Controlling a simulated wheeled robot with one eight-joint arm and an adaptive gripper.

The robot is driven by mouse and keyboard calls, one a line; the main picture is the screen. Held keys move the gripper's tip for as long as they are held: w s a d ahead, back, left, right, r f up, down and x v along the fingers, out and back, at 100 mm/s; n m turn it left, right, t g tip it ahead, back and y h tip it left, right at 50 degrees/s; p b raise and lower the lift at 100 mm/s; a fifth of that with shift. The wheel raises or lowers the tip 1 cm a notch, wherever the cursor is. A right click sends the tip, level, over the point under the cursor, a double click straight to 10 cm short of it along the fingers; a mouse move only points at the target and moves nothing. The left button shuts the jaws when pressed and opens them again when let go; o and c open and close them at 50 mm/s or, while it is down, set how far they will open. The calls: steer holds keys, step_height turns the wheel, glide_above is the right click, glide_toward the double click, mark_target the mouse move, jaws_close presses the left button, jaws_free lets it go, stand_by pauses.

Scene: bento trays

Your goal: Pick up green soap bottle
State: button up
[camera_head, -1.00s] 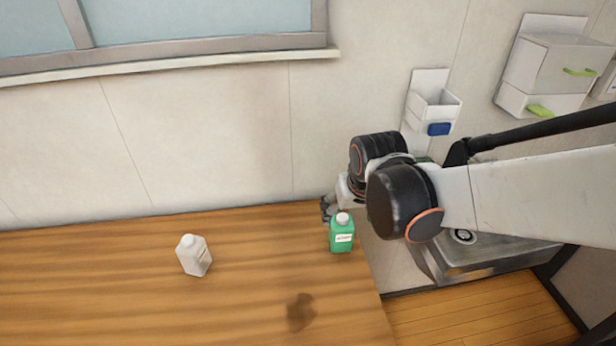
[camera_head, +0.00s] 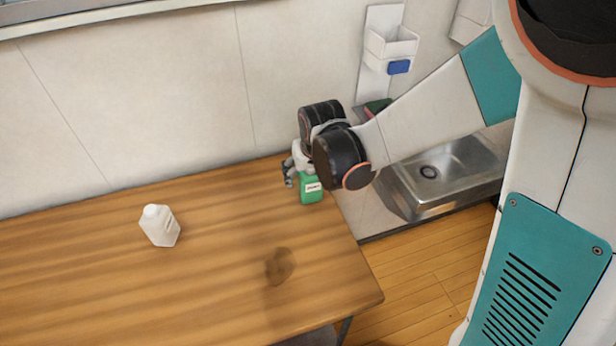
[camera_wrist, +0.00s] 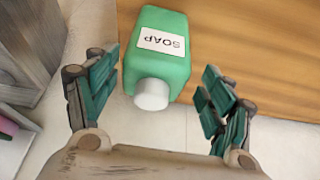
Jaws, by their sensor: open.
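The green soap bottle (camera_head: 311,188) stands near the right back edge of the wooden table (camera_head: 210,291), its upper part hidden by my arm in the head view. In the wrist view the green soap bottle (camera_wrist: 160,48) shows its white cap and a label reading SOAP. My gripper (camera_wrist: 158,97) is open, with one finger on each side of the bottle's cap end. The fingers look apart from the bottle. In the head view my gripper (camera_head: 290,174) is at the bottle's upper left, partly hidden by my wrist.
A white bottle (camera_head: 160,226) stands on the table to the left. A metal sink (camera_head: 440,178) lies to the right of the table. A white wall holder (camera_head: 388,48) with a blue item hangs above. The table's middle is clear apart from a dark stain.

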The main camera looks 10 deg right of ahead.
steer(key=x, duration=0.1)
steer(key=b+x, duration=0.1)
steer(key=x, duration=0.1)
steer(key=b+x, duration=0.1)
steer(key=x, duration=0.1)
steer(key=shift+d+f, duration=0.1)
steer(key=shift+d, duration=0.2)
steer(key=c, duration=1.4)
